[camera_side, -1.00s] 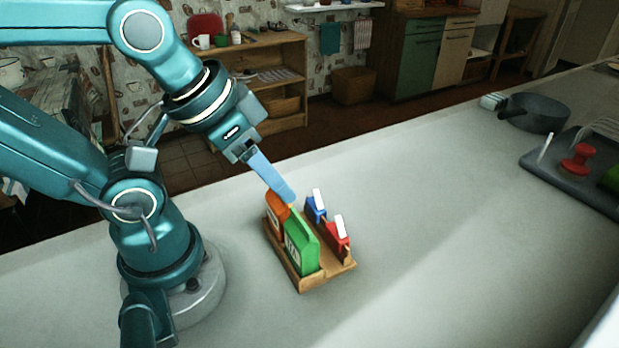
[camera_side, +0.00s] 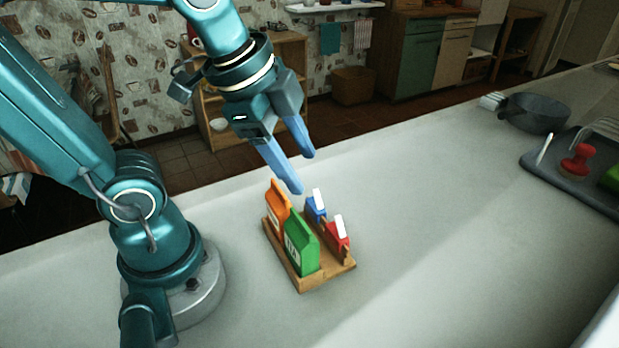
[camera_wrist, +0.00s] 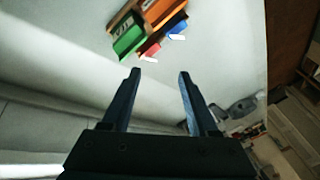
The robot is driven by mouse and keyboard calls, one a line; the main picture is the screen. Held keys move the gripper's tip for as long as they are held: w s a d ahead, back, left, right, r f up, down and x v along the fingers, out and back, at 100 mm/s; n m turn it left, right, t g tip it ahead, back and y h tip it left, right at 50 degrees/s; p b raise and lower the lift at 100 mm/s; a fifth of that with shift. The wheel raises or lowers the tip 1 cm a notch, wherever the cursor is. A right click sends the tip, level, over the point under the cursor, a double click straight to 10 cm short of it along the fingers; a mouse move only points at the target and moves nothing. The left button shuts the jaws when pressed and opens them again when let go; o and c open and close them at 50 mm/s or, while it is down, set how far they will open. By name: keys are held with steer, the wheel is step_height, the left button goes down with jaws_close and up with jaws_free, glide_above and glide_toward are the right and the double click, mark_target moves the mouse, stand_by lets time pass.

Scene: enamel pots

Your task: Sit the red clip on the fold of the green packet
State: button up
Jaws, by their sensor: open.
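The red clip (camera_side: 337,236), with a white lever, sits at the front right of the wooden stand (camera_side: 311,283). The green packet (camera_side: 300,248) stands upright on the stand, left of the red clip, its folded top edge up. My gripper (camera_side: 306,173) is open and empty, above and behind the stand, apart from clip and packet. In the wrist view the red clip (camera_wrist: 151,49) and green packet (camera_wrist: 128,42) lie beyond my open fingers (camera_wrist: 158,75), near the top edge.
An orange packet (camera_side: 276,206) stands behind the green one, and a blue clip (camera_side: 315,210) sits behind the red one. A grey pan (camera_side: 535,113) and a dark tray (camera_side: 560,172) with a red knobbed item are at far right. The worktop between is clear.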

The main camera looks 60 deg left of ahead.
steer(key=w+d+f+m+g, duration=0.2)
steer(key=w+f+m, duration=0.15)
steer(key=m, duration=0.35)
steer(key=m+g, duration=0.2)
steer(key=g, duration=0.1)
glide_above(341, 228)
step_height(341, 228, down, 4)
steer(key=shift+w+a+f, duration=0.1)
steer(key=shift+w, duration=0.05)
steer(key=shift+f, duration=2.85)
jaws_close()
